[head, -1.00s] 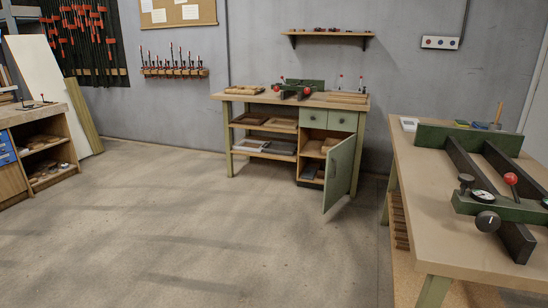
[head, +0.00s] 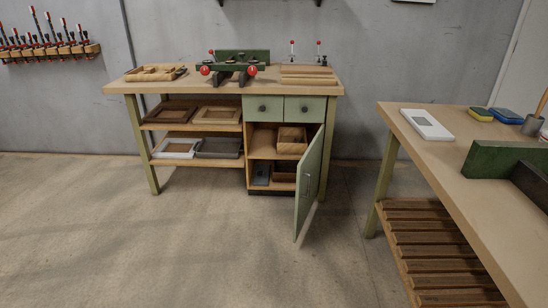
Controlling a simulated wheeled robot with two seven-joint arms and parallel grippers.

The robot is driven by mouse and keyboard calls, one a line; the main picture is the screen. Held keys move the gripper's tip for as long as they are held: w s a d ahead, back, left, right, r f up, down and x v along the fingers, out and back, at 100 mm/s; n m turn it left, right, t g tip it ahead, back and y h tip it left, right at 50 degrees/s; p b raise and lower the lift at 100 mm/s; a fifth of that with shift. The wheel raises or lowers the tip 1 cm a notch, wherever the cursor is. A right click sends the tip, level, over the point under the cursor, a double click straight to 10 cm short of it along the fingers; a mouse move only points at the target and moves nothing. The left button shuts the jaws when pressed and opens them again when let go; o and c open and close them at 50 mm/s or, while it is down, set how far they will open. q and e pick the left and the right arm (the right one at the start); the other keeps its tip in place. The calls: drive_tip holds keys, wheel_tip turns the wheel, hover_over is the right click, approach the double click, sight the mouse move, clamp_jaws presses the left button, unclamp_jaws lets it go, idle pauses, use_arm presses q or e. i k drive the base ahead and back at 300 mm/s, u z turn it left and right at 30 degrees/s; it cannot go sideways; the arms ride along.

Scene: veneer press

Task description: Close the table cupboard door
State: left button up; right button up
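The table cupboard door (head: 309,185) is pale green and stands wide open. It is hinged at the right side of the cupboard and swings out toward me, with an upright handle on its face. The open cupboard (head: 262,143) shows a shelf with a wooden box (head: 291,140) and more items below. The cupboard is under the right part of the workbench (head: 200,85), below two shut green drawers. Neither of my grippers is in view.
A second table (head: 440,155) stands close on the right, with a slatted wooden shelf (head: 440,250) underneath and a white device (head: 426,124) on top. Clear concrete floor (head: 150,250) lies in front of the workbench and to the left.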

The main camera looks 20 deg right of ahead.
sight(309, 167)
drive_tip(key=i, duration=0.35)
drive_tip(key=z, duration=1.3)
drive_tip(key=i, duration=1.55)
